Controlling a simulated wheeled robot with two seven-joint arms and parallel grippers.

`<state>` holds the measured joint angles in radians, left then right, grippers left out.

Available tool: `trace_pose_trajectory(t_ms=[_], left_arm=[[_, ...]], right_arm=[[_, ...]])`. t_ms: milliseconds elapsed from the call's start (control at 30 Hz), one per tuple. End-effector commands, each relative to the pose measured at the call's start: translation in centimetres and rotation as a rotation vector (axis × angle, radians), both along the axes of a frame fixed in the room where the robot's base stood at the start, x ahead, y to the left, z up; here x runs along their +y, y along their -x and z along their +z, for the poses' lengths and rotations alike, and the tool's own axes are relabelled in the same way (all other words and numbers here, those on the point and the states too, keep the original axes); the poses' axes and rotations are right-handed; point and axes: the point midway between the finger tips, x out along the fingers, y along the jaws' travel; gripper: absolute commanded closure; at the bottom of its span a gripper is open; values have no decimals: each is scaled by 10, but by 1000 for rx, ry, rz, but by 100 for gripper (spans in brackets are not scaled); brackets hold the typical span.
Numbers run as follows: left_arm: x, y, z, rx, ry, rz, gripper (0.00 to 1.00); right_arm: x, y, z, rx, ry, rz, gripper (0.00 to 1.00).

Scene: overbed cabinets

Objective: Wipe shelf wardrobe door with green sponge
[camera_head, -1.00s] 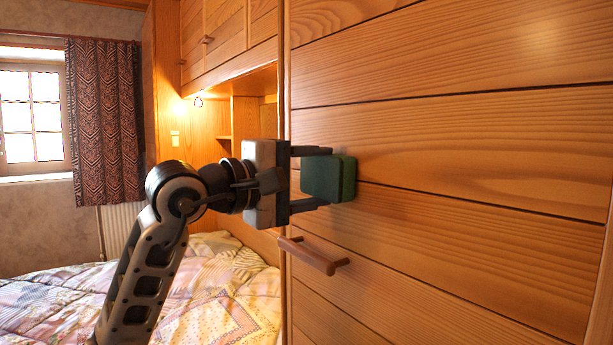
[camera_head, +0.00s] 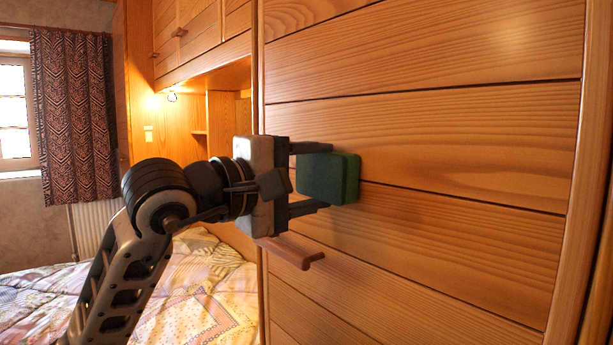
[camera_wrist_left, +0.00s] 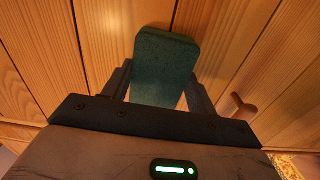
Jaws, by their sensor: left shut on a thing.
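The green sponge (camera_head: 329,178) is a dark green block held between the fingers of my left gripper (camera_head: 312,178). It is at the wardrobe door (camera_head: 440,140), which has horizontal wooden planks. The sponge looks close to or against the door; I cannot tell whether it touches. In the left wrist view the sponge (camera_wrist_left: 165,68) stands between the two fingers of my left gripper (camera_wrist_left: 160,85), with the door planks (camera_wrist_left: 235,40) behind it. My right gripper is not in view.
A wooden door handle (camera_head: 292,252) sticks out just below my left gripper. A bed with a patterned quilt (camera_head: 205,290) is at the lower left. Overhead cabinets (camera_head: 205,35) are above it. A curtain (camera_head: 75,115) hangs at the far left.

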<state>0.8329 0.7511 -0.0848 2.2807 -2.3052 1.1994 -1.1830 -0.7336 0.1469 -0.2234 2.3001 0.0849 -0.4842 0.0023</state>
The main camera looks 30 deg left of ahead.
Motion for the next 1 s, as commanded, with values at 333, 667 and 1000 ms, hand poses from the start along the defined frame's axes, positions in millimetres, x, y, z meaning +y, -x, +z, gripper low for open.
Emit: trace_pose_trajectory(t_ms=[333, 667, 1000], left_arm=[[23, -10, -2, 1, 1, 6, 61], [38, -18, -1, 1, -2, 7, 61], [64, -27, -2, 3, 0, 9, 61]], right_arm=[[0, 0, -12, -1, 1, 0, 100], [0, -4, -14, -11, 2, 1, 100], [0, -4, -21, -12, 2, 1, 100]])
